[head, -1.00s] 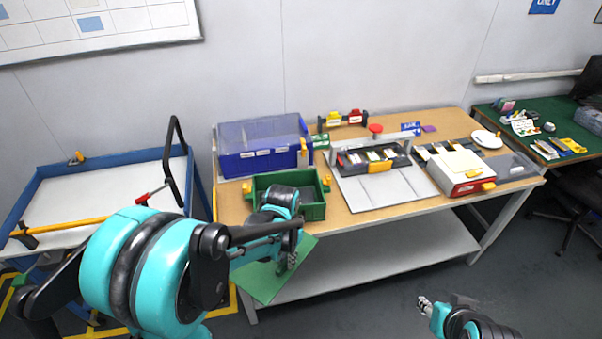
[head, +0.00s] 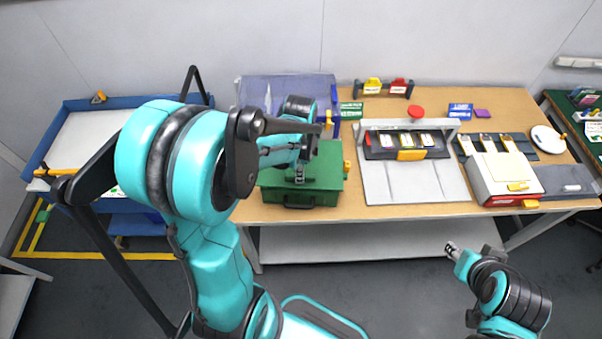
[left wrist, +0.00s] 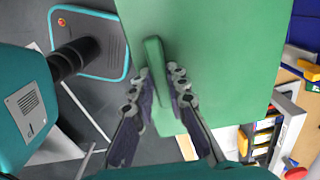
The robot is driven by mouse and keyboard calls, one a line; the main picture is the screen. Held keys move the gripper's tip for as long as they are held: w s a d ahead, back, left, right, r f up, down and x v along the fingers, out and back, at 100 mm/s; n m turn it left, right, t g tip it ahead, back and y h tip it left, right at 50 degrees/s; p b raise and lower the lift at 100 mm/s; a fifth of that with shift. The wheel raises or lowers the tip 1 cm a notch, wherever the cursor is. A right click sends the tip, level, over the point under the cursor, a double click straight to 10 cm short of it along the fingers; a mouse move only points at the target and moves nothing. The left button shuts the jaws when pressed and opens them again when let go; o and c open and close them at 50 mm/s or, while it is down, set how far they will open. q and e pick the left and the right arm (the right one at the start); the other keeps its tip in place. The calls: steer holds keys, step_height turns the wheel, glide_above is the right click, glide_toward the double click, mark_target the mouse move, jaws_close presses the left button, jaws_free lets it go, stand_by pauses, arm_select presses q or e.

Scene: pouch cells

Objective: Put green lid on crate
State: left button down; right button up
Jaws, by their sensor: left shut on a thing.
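The green lid (head: 325,170) lies roughly level over the green crate (head: 322,199) on the table's left part. It covers the crate's opening from my head's view; I cannot tell whether it touches the rim all round. My left gripper (head: 300,178) is above the lid, shut on its raised handle. In the left wrist view the lid (left wrist: 215,60) fills the middle, with the fingers (left wrist: 163,85) on both sides of the handle (left wrist: 155,60). The crate's inside is hidden. My right gripper (head: 450,248) is in front of the table, away from everything; its jaws are too small to read.
A blue bin (head: 330,90) with a clear front stands behind the crate, partly hidden by my arm. A grey fixture (head: 415,185) with a black cell tray (head: 380,150) is to the right, then a white-red box (head: 500,178). A blue cart (head: 75,110) stands left.

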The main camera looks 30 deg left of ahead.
arm_select(q)
steer(key=w+f, duration=0.1)
steer(key=w+a+f, duration=0.1)
steer(key=shift+w+a, duration=0.3)
steer(key=shift+w, duration=0.05)
steer(key=shift+w+a+f+b, duration=0.2)
steer(key=shift+w+f+b, duration=0.05)
steer(key=shift+w+b, duration=0.05)
step_height(320, 180, down, 4)
steer(key=shift+r+b, duration=0.15)
steer(key=shift+b, duration=0.3)
steer(key=shift+f+b, duration=0.65)
steer(key=shift+b, duration=0.05)
steer(key=c, duration=1.5)
jaws_free()
